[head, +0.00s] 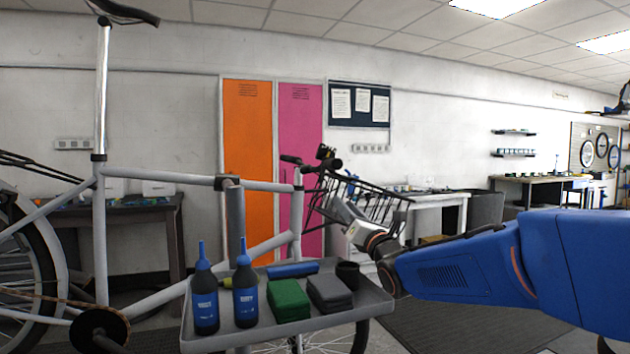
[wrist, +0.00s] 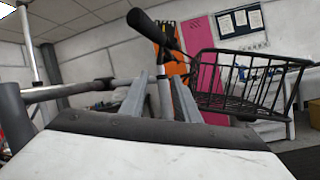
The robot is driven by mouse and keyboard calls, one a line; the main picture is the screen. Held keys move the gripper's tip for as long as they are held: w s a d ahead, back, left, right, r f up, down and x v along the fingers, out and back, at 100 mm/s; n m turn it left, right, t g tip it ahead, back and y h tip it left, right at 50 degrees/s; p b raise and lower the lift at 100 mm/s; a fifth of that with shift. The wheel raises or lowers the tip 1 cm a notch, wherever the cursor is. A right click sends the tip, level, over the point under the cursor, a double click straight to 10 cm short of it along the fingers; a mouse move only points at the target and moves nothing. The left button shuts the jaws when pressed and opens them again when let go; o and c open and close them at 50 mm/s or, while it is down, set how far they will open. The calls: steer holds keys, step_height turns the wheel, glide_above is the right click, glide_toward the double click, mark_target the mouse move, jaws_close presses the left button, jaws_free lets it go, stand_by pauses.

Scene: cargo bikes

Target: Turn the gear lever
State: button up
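The bike's handlebar shows in the head view with dark grips (head: 334,164) and a small dark fitting (head: 325,152) on it; I cannot tell for sure which part is the gear lever. In the wrist view a black grip (wrist: 148,26) juts toward me, above and beyond my gripper (wrist: 160,82). The two grey fingers stand apart with nothing held between them; the silver head tube (wrist: 165,95) shows behind the gap. In the head view my gripper (head: 334,205) is just below the handlebar, partly in front of the basket.
A black wire basket (head: 372,200) is right of the handlebar, close to my gripper; it also shows in the wrist view (wrist: 240,85).

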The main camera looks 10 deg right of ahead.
mark_target(322, 180)
steer(key=x, duration=1.7)
jaws_close()
